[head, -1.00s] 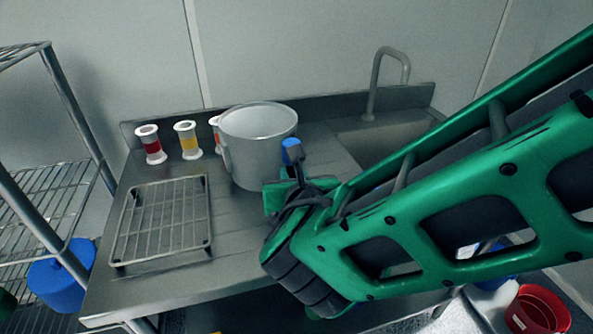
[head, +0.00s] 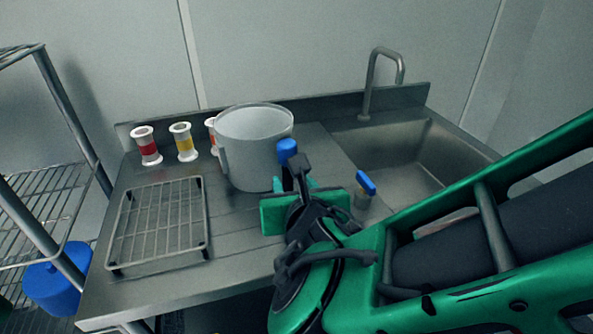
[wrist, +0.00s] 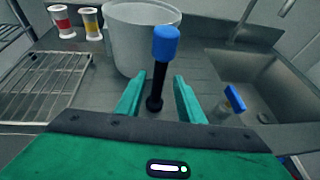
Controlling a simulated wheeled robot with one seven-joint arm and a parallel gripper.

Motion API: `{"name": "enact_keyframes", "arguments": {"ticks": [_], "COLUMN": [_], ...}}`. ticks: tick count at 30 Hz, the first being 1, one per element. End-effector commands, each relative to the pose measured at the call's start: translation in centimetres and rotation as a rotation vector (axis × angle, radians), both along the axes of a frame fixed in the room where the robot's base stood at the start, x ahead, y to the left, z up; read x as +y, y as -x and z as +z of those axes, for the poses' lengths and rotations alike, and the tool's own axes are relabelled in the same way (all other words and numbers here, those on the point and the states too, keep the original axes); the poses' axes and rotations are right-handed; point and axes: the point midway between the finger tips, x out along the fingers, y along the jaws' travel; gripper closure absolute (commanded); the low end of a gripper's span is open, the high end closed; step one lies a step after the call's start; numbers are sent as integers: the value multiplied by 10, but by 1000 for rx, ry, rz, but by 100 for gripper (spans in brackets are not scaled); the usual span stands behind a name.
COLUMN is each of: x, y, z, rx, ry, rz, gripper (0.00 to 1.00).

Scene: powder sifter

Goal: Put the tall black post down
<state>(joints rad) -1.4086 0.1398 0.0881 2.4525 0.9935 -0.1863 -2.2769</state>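The tall black post (wrist: 158,85) has a blue cap and a wider black foot. In the wrist view it stands between the two green fingers, its foot near the counter top; I cannot tell for sure whether the foot touches the counter. My gripper (wrist: 158,97) is open, with a visible gap between each finger and the post. In the head view the post's blue cap (head: 287,150) shows in front of the pot, above my gripper (head: 302,208), and my wrist hides its lower part.
A grey metal pot (head: 252,150) stands just behind the post. A wire rack (head: 160,222) lies at left on the counter, with red and yellow banded spools (head: 184,142) behind. A small blue-topped item (head: 364,187) stands at right near the sink (head: 415,165).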

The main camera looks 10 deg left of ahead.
Motion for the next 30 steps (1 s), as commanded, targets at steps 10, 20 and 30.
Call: {"name": "enact_keyframes", "arguments": {"ticks": [10, 20, 30], "x": [-18, -21, -111], "y": [43, 48, -18], "z": [19, 21, 4], "rx": [1, 1, 196], "ry": [1, 1, -214], "rz": [2, -1, -382], "gripper": [65, 65, 65]}}
